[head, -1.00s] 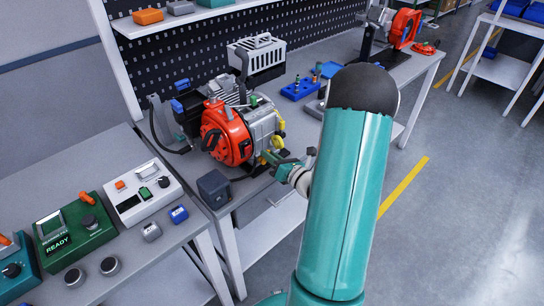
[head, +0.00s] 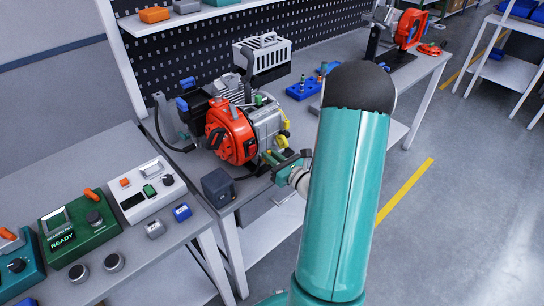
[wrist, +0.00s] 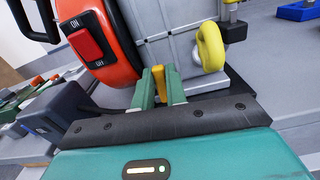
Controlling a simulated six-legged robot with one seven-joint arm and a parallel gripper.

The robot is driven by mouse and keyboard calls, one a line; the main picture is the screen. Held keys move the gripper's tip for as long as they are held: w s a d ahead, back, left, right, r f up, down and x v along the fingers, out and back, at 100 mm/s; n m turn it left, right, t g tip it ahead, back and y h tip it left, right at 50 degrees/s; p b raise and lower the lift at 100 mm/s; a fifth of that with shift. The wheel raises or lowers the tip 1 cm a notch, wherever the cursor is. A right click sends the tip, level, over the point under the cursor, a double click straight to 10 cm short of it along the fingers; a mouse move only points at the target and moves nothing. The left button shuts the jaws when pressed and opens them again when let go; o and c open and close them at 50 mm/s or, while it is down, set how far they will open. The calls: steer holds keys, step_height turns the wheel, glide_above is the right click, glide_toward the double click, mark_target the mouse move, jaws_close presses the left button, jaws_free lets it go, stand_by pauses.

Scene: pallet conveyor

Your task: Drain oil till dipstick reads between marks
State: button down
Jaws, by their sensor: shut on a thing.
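The engine (head: 232,135) has a red-orange round cover and a grey block and stands on the bench. In the wrist view its red-orange cover (wrist: 110,62) carries a red ON/OFF switch (wrist: 87,42). My gripper (head: 266,156) is low at the engine's near right side. In the wrist view its green fingers (wrist: 161,76) are shut on a narrow yellow part (wrist: 159,90) close against the grey block. I cannot tell whether it is still seated. A yellow loop handle (wrist: 211,46) is just right of the fingers. The dipstick marks and any oil cannot be seen.
A dark box (head: 218,187) stands in front of the engine, near the bench edge. A blue tray (head: 301,90) with small parts lies behind right. The left bench holds a green READY unit (head: 68,230) and a white unit (head: 150,190). Floor at right is clear.

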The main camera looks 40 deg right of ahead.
steer(key=shift+s+f, duration=0.1)
steer(key=c, duration=1.7)
jaws_free()
steer(key=s, duration=1.3)
steer(key=shift+s+d, duration=0.2)
steer(key=shift+s, duration=0.2)
stand_by(4.1)
